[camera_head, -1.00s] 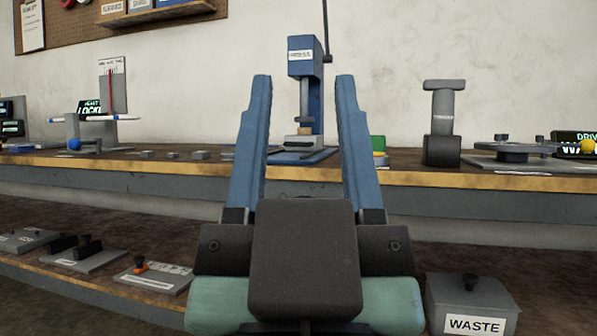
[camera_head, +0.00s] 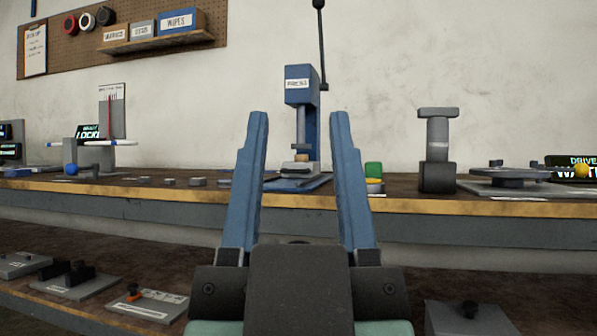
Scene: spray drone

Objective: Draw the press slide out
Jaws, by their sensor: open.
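The blue press (camera_head: 301,92) stands on the upper bench, straight ahead, with a labelled head and a long dark lever (camera_head: 321,45) rising at its top right. Its light slide (camera_head: 299,167) sits low at the foot of the column, above a blue base plate (camera_head: 309,183). My gripper (camera_head: 298,118) is open, with two blue fingers pointing up and forward. The press shows between the fingers, beyond them, and nothing is held. The right finger hides part of the bench beside the base.
A green and yellow block (camera_head: 373,172) stands right of the press, then a dark grey post (camera_head: 437,150) and a round turntable fixture (camera_head: 508,174). Small grey pieces (camera_head: 170,182) lie to the left.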

